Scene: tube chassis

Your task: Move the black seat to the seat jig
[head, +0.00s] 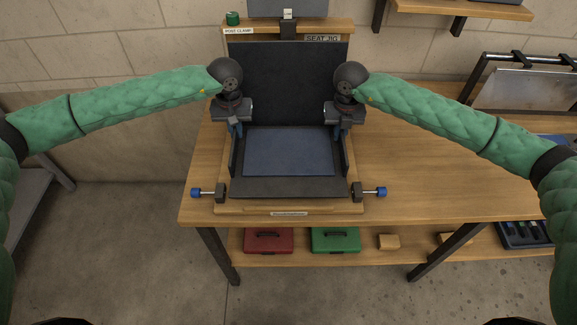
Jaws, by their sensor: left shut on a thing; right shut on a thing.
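The black seat (289,189) is in the middle of the head view, with a tall upright back (288,82) and a flat base with a blue-grey panel. It is at the wooden seat jig (290,207), its base appearing to lie within the jig's frame; the contact underneath is hidden. My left gripper (235,130) is shut on the seat's left side, near the top of the side edge. My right gripper (344,131) is shut on its right side at a matching height. The gripper bodies hide parts of both sides.
Clamps with blue knobs stand at the jig's front left (208,193) and front right (369,192). A green cylinder (232,18) sits on the back ledge. Red (268,240) and green (335,239) cases lie on the shelf below.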

